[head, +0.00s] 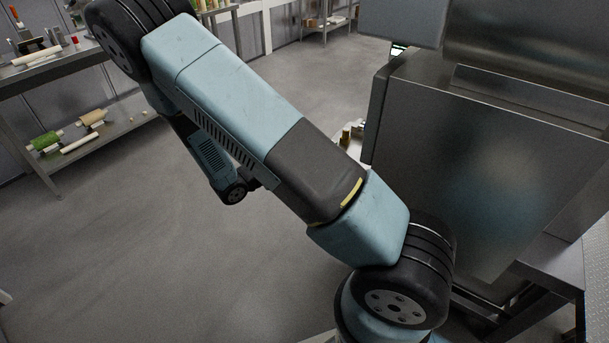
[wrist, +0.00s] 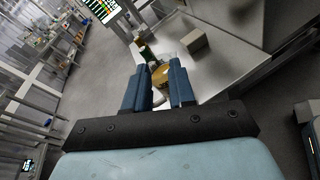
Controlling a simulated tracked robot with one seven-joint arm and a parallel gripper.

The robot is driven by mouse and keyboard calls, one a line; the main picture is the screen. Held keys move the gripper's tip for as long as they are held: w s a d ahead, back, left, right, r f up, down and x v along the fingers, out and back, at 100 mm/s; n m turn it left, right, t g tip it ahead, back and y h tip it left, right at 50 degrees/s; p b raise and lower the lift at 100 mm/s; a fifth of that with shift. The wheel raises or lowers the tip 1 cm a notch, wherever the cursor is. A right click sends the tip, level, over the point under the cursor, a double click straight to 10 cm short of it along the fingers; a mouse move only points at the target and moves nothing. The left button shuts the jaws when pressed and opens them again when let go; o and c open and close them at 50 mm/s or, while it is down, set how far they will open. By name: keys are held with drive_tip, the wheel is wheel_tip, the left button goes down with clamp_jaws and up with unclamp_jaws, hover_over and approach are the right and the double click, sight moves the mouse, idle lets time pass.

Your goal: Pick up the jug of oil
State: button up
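In the wrist view my gripper (wrist: 158,66) has its two blue fingers apart, with a gap between them. An amber, rounded thing (wrist: 160,76), which looks like the jug of oil, shows in that gap. I cannot tell how far it is from the fingertips, or whether they touch it. A dark bottle-like thing (wrist: 146,53) stands just beyond the left fingertip. Both are at the edge of a pale metal worktop (wrist: 222,72). In the head view my arm hides the gripper and most of that spot.
A box-like block (wrist: 194,41) lies on the worktop, right of the fingers. A large steel machine (head: 480,165) stands right of my arm in the head view. Shelves with rolling pins and rolls (head: 92,118) are at the left. The grey floor (head: 130,240) between is open.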

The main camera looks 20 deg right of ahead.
drive_tip(key=w+a+f+n+t+y, duration=0.2)
drive_tip(key=a+f+n+t, duration=0.2)
drive_tip(key=f+n+t, duration=0.65)
drive_tip(key=w+d+g, duration=0.1)
drive_tip(key=w+d, duration=0.2)
drive_tip(key=w+d+f+m+g, duration=0.1)
drive_tip(key=w+d, duration=0.2)
drive_tip(key=w+d+g, duration=0.1)
drive_tip(key=w+d, duration=0.1)
drive_tip(key=w, duration=0.2)
drive_tip(key=shift+d+f, duration=0.35)
drive_tip(key=shift+d, duration=0.05)
drive_tip(key=shift+c, duration=0.2)
clamp_jaws()
